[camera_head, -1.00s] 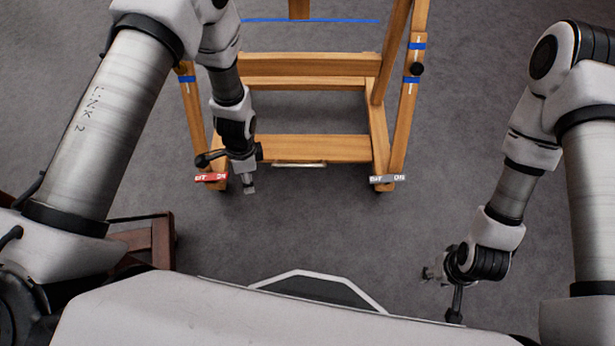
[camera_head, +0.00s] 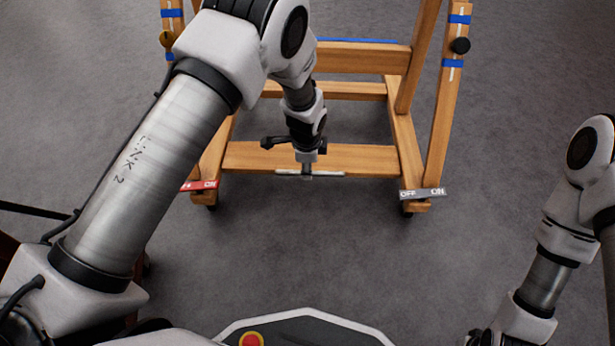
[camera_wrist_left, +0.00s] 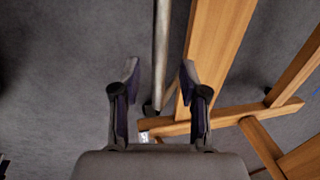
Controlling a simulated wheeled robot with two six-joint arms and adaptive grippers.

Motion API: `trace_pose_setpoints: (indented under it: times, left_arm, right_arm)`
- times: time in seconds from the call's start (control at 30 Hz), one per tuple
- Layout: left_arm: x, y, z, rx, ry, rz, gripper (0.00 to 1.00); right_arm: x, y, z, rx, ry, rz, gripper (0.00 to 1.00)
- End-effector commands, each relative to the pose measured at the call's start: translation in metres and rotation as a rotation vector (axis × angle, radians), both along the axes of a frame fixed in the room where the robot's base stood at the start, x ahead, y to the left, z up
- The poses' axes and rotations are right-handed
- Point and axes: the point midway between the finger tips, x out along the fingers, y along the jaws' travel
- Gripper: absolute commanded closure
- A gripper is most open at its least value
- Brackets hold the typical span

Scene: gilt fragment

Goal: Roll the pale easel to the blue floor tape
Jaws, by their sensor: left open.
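The light wooden easel (camera_head: 325,158) stands ahead on small dark casters, upright posts at both sides. A metal bar (camera_head: 335,174) runs along the front of its low front beam; it also shows in the left wrist view (camera_wrist_left: 161,50). My left gripper (camera_head: 308,172) is at this bar, over its middle. In the wrist view my left gripper (camera_wrist_left: 160,72) is open, and the bar appears between its fingertips; contact cannot be told. The blue floor tape (camera_head: 370,41) lies beyond the easel, partly hidden by its rear beam and my arm.
A red tag (camera_head: 200,185) is at the easel's left front foot and a grey OFF/ON tag (camera_head: 422,194) at the right one. Grey floor is clear in front and to the right. Something dark stands at the left edge.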

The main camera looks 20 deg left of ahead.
Motion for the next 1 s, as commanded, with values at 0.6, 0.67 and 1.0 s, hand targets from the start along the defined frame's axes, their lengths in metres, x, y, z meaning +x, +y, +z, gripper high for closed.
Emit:
trace_pose_setpoints:
  times: [0.6, 0.67, 1.0]
  left_arm:
    - [0.005, 0.002, -0.029, 0.000, 0.000, 0.000, 1.00]
    - [0.005, 0.002, -0.029, 0.000, 0.000, 0.000, 1.00]
    - [0.015, 0.007, -0.027, -0.001, -0.003, 0.000, 1.00]
  right_arm:
    - [0.001, -0.001, -0.020, 0.000, -0.004, -0.005, 0.60]
    - [0.001, -0.001, -0.020, 0.000, -0.003, -0.005, 0.60]
    - [0.001, 0.000, -0.014, 0.000, -0.002, -0.004, 0.60]
